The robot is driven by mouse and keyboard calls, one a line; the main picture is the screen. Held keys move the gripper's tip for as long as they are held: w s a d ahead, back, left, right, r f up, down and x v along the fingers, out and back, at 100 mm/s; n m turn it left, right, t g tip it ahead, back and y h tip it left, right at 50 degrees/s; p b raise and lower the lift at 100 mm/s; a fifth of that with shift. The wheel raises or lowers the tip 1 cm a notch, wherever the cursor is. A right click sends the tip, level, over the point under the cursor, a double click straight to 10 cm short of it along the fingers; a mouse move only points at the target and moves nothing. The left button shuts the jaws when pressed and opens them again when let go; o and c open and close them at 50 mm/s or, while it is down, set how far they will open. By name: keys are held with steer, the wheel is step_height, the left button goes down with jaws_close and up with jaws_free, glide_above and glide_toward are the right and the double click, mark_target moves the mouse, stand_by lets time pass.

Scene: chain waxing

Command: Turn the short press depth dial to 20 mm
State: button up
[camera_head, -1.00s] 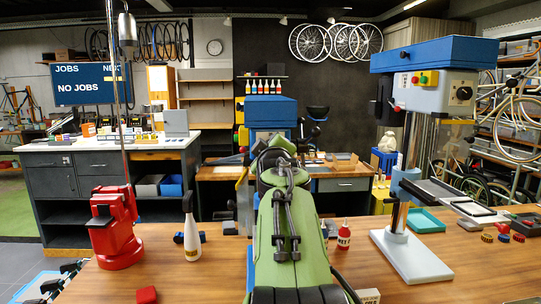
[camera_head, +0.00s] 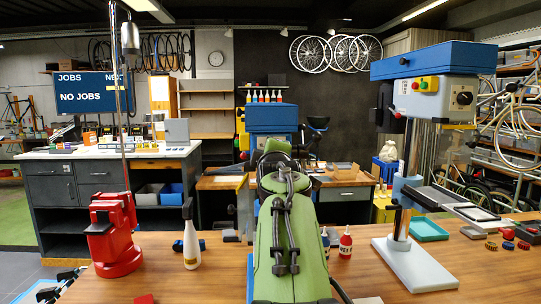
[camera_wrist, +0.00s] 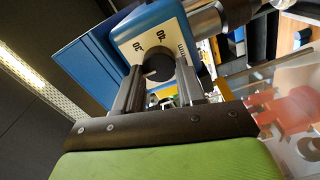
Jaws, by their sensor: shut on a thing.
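The short press shows its blue head (camera_head: 272,115) at the middle back in the head view, partly hidden by my green arm. A light pointer mark shows at the knob's lower left. The rest of the scale is hidden, so I cannot tell the exact setting. The gripper is hidden behind my arm in the head view.
A taller blue-topped press (camera_head: 440,85) stands at the right with its own dial (camera_head: 464,98). A red stand (camera_head: 113,235), a white bottle (camera_head: 191,243) and a red bottle (camera_head: 346,243) stand on the wooden bench (camera_head: 225,270), either side of my arm.

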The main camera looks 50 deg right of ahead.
steer(key=shift+f, duration=0.15)
steer(key=o, duration=1.1)
steer(key=shift+d, duration=0.1)
steer(key=shift+c, duration=0.2)
steer(key=b+v, duration=0.2)
steer(key=v, duration=1.4)
steer(key=shift+d, duration=0.1)
